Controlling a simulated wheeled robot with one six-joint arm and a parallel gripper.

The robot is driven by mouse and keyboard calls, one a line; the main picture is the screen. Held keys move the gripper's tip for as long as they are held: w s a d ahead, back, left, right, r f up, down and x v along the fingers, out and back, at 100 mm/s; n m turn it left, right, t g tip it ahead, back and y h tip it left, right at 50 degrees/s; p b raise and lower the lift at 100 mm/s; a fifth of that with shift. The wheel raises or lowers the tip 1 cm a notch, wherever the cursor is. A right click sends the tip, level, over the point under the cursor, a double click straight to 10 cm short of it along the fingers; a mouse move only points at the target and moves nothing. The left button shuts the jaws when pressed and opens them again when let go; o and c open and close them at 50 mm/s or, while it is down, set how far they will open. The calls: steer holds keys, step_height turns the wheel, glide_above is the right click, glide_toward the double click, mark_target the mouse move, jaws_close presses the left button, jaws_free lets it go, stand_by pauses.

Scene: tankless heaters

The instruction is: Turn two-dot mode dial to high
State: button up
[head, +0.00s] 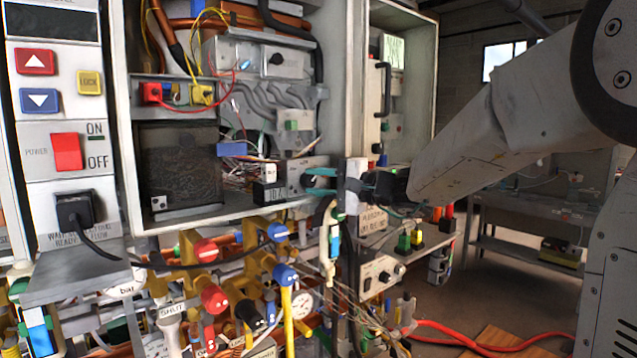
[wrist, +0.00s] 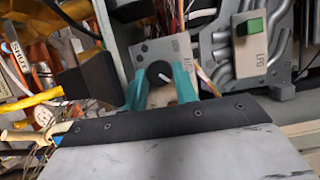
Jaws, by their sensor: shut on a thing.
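A small black dial (wrist: 157,71) with a white pointer line sits on a grey panel (wrist: 181,45) in the wrist view. My gripper (wrist: 160,84) has its two teal fingers on either side of this dial, shut on it. The pointer line slants toward the lower right. In the head view my gripper (head: 312,181) reaches from the right to the grey panel (head: 294,168) at the cabinet's lower right; the fingers mostly hide the dial.
Another dial (head: 277,59) is on a grey box higher in the cabinet, and one (head: 384,276) is on a box below. A green switch (wrist: 252,27) labelled LPG is close to the right. Pipes and valves (head: 214,297) crowd below. Open floor lies at the right.

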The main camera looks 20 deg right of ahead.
steer(key=o, duration=1)
steer(key=shift+f, duration=0.1)
steer(key=n, duration=0.2)
steer(key=n+h, duration=0.1)
steer(key=shift+r+g, duration=0.25)
steer(key=shift+g, duration=0.15)
steer(key=n+h, duration=0.1)
steer(key=n, duration=0.1)
steer(key=n+h, duration=0.1)
steer(key=n, duration=0.1)
steer(key=shift+a+r+g, duration=0.15)
steer(key=shift+g, duration=0.25)
steer(key=v, duration=0.8)
steer(key=s+a+f+n+g+h, duration=0.2)
steer(key=s+a+f+g, duration=0.35)
steer(key=s+f, duration=0.4)
steer(key=shift+s+d+f+n+g+h, duration=0.15)
steer(key=shift+s+d+f+g+h, duration=0.2)
steer(key=shift+s+f+h, duration=1.4)
steer(key=shift+s+d+f+n+g+h, duration=0.15)
steer(key=shift+s+f+g, duration=0.3)
steer(key=shift+s, duration=2.6)
steer(key=shift+s+d+f+n+g+h, duration=0.3)
steer(key=shift+s+f+h, duration=0.8)
steer(key=shift+s, duration=1.3)
